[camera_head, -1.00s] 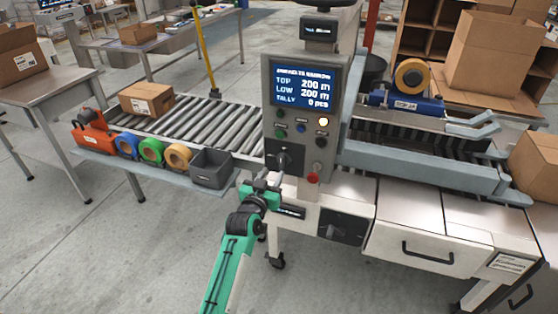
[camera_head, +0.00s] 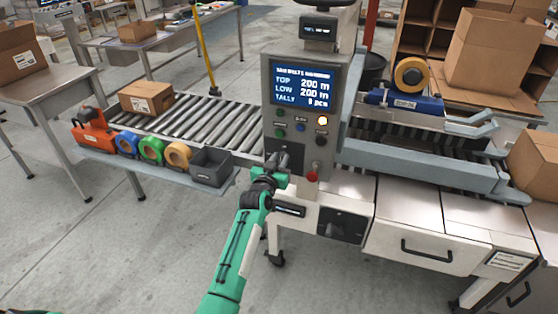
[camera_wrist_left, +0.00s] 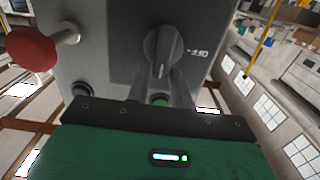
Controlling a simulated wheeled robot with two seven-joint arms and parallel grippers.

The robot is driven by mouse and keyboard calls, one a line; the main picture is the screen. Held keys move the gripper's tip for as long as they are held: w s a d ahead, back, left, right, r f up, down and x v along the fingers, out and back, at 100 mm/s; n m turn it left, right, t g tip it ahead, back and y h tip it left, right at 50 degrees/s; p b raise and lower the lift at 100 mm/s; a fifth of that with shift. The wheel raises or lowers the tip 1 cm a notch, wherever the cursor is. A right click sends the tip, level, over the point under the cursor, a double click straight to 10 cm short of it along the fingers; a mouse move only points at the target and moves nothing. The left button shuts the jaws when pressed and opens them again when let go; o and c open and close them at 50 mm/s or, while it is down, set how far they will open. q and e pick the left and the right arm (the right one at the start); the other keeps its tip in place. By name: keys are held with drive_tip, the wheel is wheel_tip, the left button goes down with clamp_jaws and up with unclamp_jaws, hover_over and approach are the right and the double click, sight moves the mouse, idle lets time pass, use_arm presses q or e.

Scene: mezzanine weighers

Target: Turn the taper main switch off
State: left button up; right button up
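A grey rotary switch knob (camera_wrist_left: 163,50) with a white pointer line sits on a dark plate low on the grey control panel (camera_head: 268,95). An OFF mark (camera_wrist_left: 198,52) shows beside it, and the pointer line is not at this mark. My left gripper (camera_head: 279,160) is at this knob in the head view and hides most of it. In the left wrist view its two fingers (camera_wrist_left: 163,85) are apart, just at the knob's near end; I cannot tell whether they touch it. My right gripper is out of view.
A red button (camera_head: 312,176) sits right of the knob. Another black switch (camera_head: 341,226) is on the machine's lower front. A grey bin (camera_head: 211,168) and several tape rolls stand left.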

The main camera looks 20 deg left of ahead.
use_arm(q)
drive_tip(key=c, duration=0.4)
clamp_jaws()
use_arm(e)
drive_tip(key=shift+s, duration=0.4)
